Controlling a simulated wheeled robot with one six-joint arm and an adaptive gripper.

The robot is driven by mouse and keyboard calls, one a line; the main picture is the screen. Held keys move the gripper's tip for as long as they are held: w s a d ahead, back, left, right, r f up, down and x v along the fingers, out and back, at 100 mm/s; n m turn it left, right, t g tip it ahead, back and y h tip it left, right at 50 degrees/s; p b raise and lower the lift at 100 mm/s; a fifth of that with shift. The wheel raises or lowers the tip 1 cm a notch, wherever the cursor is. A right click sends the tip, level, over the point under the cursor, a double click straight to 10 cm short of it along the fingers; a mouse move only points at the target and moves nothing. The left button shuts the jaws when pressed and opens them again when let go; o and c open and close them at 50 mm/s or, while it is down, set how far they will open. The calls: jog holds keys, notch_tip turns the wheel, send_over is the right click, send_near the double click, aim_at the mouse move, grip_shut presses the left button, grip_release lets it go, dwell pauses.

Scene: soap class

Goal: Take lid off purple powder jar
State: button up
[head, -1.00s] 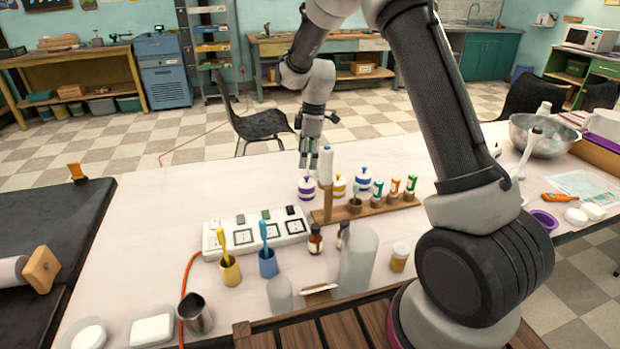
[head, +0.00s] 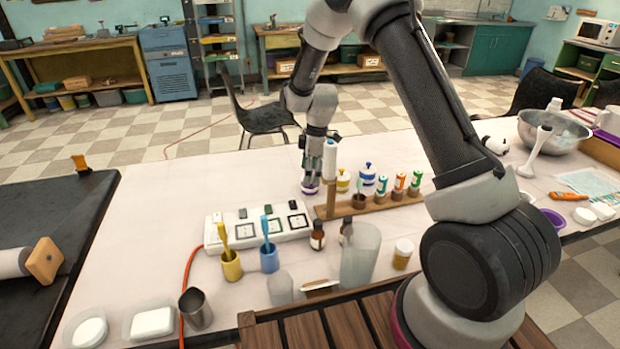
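The purple powder jar (head: 311,189) stands on the pale table, behind the left end of a wooden rack. Only its low body with a purple band shows; its lid is hidden behind my gripper's fingers. My gripper (head: 311,181) points straight down over the top of this jar, its fingertips at lid height. The fingers look small and dark here, and I cannot tell whether they are closed on the lid or stand around it.
A yellow jar (head: 342,181) and a blue jar (head: 367,175) stand close to the right. The table's left back is clear.

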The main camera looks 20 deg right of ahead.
jog(key=c, duration=0.7)
jog(key=shift+c, duration=0.2)
